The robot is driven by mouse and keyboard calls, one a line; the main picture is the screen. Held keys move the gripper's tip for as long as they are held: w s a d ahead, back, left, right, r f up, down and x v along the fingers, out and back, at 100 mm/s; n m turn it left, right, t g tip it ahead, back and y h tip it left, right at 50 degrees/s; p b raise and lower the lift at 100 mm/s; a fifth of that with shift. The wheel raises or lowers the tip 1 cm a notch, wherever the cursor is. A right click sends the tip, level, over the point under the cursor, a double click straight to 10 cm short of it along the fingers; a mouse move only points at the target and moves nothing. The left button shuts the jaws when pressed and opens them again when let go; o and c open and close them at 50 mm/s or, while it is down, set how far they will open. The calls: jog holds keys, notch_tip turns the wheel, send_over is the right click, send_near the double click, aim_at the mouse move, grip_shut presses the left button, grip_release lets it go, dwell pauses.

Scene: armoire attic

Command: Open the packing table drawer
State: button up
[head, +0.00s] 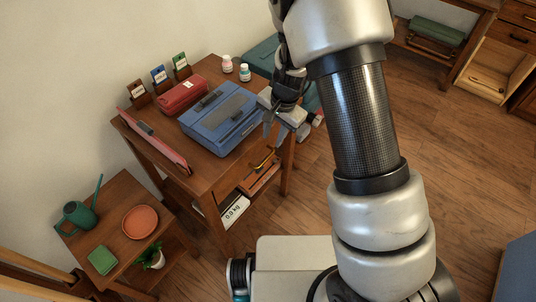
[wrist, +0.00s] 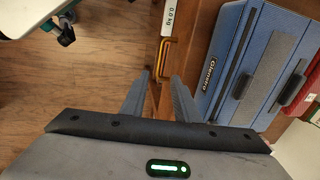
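The packing table (head: 150,150) is a wooden table at the left in the head view. A yellow handle (head: 262,166) shows on its right side, below the tabletop, on what looks like the drawer front (head: 262,182). I cannot tell whether the drawer is fully shut. My gripper (head: 274,136) is beside the table edge, pointing down near the handle. In the wrist view my gripper (wrist: 160,77) has its two fingers apart with nothing between them. The yellow handle (wrist: 158,58) lies just beyond the fingertips, lined up with the gap; contact is not visible.
A blue case (head: 221,117) and a red case (head: 183,95) lie on the tabletop; the blue case (wrist: 250,65) is right of the fingers in the wrist view. Open floor (head: 460,150) lies to the right.

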aim_at(267, 158)
jog(key=f, duration=0.3)
jog(key=w+a+f+b, duration=0.1)
jog(key=f, duration=0.3)
jog(key=f+b, duration=0.1)
jog(key=f, duration=0.3)
jog(key=shift+w+a+f, duration=0.15)
jog(key=shift+a+f, duration=0.1)
jog(key=shift+a, duration=0.05)
jog(key=shift+c, duration=0.4)
grip_shut()
